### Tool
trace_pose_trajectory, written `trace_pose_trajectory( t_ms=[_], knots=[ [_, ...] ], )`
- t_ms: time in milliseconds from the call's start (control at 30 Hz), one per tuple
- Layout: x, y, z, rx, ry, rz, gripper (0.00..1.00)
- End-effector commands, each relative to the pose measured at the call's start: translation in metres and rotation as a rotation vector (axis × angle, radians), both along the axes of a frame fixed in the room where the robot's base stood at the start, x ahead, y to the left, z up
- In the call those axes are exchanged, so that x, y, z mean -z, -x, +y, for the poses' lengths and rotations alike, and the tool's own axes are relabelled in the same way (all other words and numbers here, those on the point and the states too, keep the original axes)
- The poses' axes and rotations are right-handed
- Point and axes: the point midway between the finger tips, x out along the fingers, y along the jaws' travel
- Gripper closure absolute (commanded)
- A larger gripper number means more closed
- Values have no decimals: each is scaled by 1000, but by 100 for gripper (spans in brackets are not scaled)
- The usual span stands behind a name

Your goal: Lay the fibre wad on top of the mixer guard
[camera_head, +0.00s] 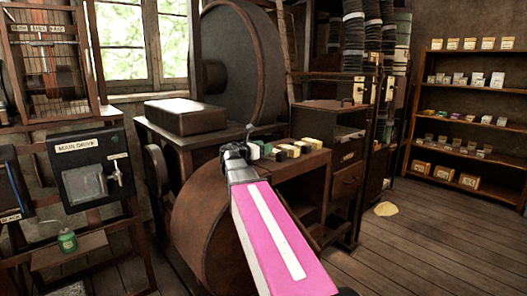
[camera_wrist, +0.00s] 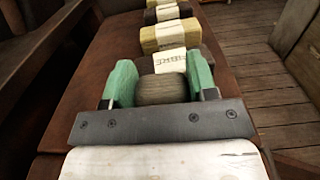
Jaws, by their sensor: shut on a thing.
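My gripper (camera_wrist: 160,88) has green fingertips on either side of a grey-brown rounded block (camera_wrist: 162,90), and is shut on it. The block looks like the fibre wad, but I see no label on its near face. In the head view my gripper (camera_head: 255,148) is at the near end of a row of blocks on a brown shelf top. I cannot tell if the held block is clear of the surface. No label marks the mixer guard; a large rounded brown housing (camera_head: 203,212) stands below and left of my gripper, and I cannot tell if it is the guard.
Labelled blocks, a grey-brown one (camera_wrist: 182,63) and a yellow one (camera_wrist: 170,35) among them, stand in line just beyond the held block. A dark box (camera_head: 185,117) lies on the bench at left. A yellowish patch (camera_head: 386,209) lies on the otherwise open floor at right.

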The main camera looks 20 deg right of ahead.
Motion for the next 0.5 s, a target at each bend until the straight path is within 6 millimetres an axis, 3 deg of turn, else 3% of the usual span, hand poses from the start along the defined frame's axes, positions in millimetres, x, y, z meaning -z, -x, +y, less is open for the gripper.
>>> trace_pose_trajectory(
  t_ms=[133, 500],
  knots=[
    [13, 0, 0, 0, 1, 0, 70],
    [16, 0, 0, 0, 1, 0, 70]
  ],
)
